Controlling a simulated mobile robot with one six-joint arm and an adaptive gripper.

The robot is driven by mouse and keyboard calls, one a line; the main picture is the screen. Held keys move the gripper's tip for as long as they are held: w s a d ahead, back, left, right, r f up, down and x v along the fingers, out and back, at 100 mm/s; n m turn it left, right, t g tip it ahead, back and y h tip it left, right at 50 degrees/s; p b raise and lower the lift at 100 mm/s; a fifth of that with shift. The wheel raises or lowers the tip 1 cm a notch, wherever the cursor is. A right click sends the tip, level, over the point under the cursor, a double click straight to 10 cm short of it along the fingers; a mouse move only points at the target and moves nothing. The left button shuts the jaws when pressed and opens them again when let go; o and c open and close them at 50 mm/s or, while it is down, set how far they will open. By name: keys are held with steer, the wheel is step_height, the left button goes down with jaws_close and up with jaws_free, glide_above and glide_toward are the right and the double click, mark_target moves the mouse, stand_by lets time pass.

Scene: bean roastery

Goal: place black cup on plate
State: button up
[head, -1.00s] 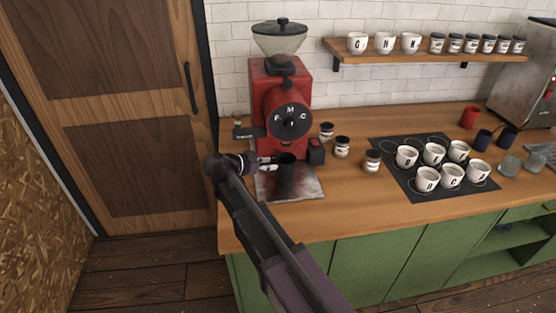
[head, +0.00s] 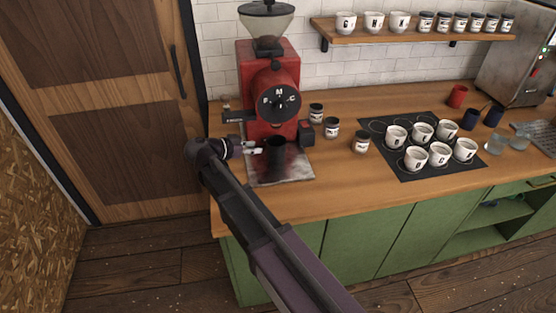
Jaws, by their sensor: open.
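The black cup (head: 275,156) stands upright at the front of the red grinder, on or just above a grey metal plate (head: 284,177). From this view I cannot tell whether its base touches the plate. My gripper (head: 257,147) is open, just left of the cup, with its fingertips pointing right toward it. A small gap seems to lie between the fingertips and the cup.
The red grinder (head: 253,85) rises behind the cup. Dark jars (head: 332,128) stand to the right of the plate, and white cups (head: 439,153) stand on a black mat (head: 402,171). The counter front right of the plate is clear.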

steer(key=shift+d, duration=0.1)
